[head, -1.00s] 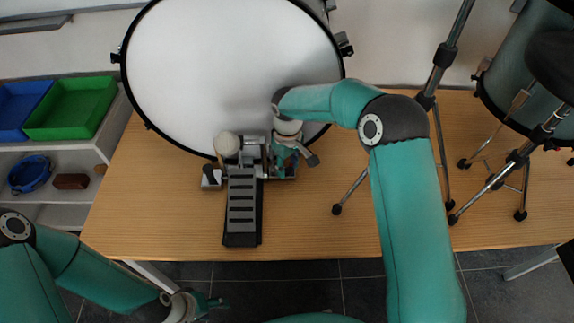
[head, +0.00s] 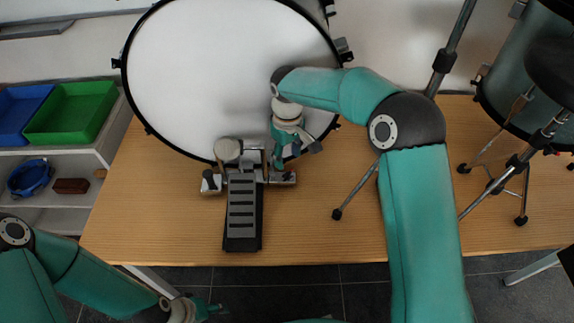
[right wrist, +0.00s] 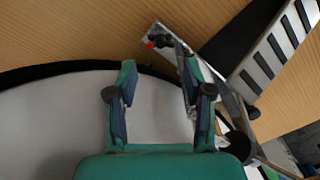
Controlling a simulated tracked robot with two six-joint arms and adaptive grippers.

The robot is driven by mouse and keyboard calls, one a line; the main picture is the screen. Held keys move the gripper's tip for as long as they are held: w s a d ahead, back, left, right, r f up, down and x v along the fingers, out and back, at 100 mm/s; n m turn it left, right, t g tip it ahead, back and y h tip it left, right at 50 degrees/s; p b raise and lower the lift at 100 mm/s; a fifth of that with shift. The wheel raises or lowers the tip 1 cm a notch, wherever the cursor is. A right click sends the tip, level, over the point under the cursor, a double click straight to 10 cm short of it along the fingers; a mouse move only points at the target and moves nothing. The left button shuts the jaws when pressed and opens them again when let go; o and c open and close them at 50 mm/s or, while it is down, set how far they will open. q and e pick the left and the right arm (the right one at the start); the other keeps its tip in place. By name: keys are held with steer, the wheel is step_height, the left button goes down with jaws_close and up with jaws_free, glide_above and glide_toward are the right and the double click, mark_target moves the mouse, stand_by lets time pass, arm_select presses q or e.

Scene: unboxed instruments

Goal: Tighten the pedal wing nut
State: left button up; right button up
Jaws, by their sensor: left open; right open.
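The bass drum pedal (head: 241,212) stands on the table at the foot of the big white drum (head: 225,75). A small dark part, apparently the wing nut (head: 288,177), sits on the right end of the pedal's metal base. In the right wrist view a dark knob-like part (right wrist: 161,41) with a red spot beside it lies just past the fingertips. My right gripper (head: 285,159) is open and empty, pointing down just above that end, apart from the nut. Its fingers also show in the right wrist view (right wrist: 158,68). My left gripper (head: 208,309) is open, low at the table's front left.
The round beater (head: 228,150) and the drum's rim are close left of and behind my right gripper. Stand legs (head: 355,190) are to the right. Green (head: 70,112) and blue (head: 15,108) bins sit on the left shelf. The table front is clear right of the pedal.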

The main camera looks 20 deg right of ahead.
steer(key=shift+r, duration=2.75)
